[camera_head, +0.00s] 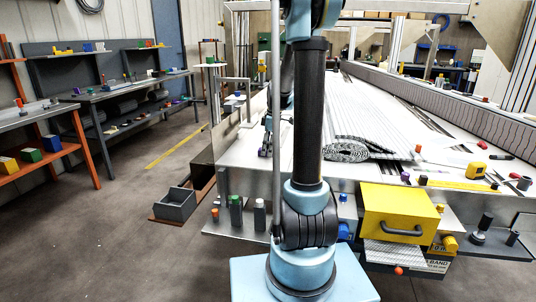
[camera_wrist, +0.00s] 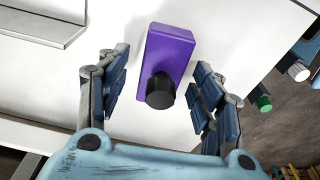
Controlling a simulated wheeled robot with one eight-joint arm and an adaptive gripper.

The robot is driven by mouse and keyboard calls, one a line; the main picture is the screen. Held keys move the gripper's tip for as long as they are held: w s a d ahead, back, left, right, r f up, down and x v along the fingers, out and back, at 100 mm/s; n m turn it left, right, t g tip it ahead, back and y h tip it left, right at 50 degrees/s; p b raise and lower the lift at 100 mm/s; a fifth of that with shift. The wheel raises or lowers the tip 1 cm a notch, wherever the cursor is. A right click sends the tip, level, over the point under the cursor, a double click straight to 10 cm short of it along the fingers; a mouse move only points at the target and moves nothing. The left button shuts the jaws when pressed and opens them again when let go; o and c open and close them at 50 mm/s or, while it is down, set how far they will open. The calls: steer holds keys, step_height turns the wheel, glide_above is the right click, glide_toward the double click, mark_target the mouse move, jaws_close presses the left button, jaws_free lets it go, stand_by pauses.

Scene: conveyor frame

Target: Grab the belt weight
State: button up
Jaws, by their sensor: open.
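A purple block with a black round knob, which I take to be the belt weight (camera_wrist: 171,45), stands on a white surface in the wrist view. My gripper (camera_wrist: 162,65) is open, with one blue-padded finger on each side of it. White surface shows between the block and both fingers, so they look apart from it. The knob points toward my palm. In the head view my gripper (camera_head: 266,135) is small and partly behind my arm at the left edge of the conveyor frame. A small purple patch (camera_head: 262,153) shows there.
A yellow drawer box (camera_head: 398,212) and small bottles (camera_head: 236,212) line the conveyor's front edge. A coiled grey belt (camera_head: 350,149) lies on the conveyor bed (camera_head: 390,110). A grey bin (camera_head: 175,204) stands at the left. A metal bracket (camera_wrist: 45,20) lies left of the block.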

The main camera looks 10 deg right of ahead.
steer(key=shift+f, duration=0.25)
steer(key=shift+c, duration=0.6)
jaws_close()
steer(key=shift+r, duration=0.1)
